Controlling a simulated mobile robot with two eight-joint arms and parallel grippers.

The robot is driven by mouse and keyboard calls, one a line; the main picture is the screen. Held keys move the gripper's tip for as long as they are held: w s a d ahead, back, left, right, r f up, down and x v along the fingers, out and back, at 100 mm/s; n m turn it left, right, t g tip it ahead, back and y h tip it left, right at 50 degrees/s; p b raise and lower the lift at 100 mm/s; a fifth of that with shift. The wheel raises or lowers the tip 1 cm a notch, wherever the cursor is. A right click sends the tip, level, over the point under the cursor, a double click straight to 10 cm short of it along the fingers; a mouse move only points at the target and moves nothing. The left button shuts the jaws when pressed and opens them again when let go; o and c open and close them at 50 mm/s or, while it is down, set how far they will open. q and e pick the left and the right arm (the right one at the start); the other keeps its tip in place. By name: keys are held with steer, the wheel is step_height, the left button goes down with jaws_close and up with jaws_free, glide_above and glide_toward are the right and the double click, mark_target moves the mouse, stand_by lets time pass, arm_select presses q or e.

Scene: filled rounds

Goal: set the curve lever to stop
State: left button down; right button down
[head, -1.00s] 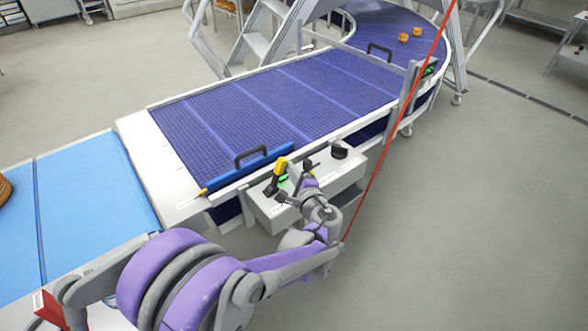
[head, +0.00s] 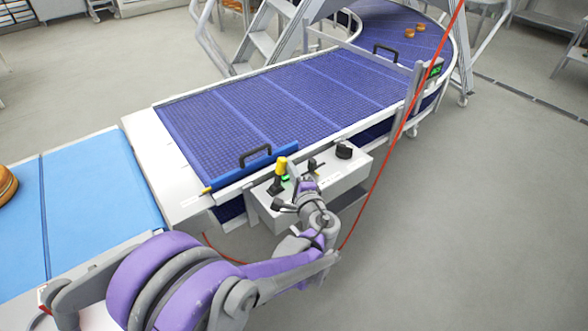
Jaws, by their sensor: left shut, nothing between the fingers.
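A lever with a yellow grip (head: 281,166) and a dark base stands nearly upright on the white control box (head: 348,181) at the near side of the conveyor. The box's labels are too small to read, so I cannot tell which control is named curve or where stop is marked. A small dark control (head: 312,164) and a black knob (head: 343,151) are also on the box. My left gripper (head: 294,190) is shut and empty over the box, just to the near right of the yellow lever. Whether it touches the lever is unclear. My right gripper is out of view.
The blue mesh conveyor (head: 270,108) curves away at the back right, with two small buns (head: 415,31) on it. A light-blue belt (head: 95,190) with a bun (head: 7,186) is at left. A red line (head: 395,143) runs close by my left arm.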

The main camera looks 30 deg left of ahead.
arm_select(q)
steer(key=shift+s+a+r+n+t, duration=0.15)
steer(key=shift+s+a+n+t, duration=0.1)
steer(key=shift+s+n, duration=0.3)
steer(key=shift+s+a+r+n+t, duration=0.1)
steer(key=shift+s+a+n+t, duration=0.1)
steer(key=shift+s+n, duration=0.35)
steer(key=s+n, duration=0.1)
steer(key=n, duration=0.1)
steer(key=s+a+n+y+b, duration=0.1)
steer(key=shift+s+n+t+b, duration=0.25)
steer(key=shift+n+b, duration=0.05)
steer(key=shift+n, duration=0.1)
steer(key=shift+s+a, duration=0.25)
steer(key=shift+s, duration=0.25)
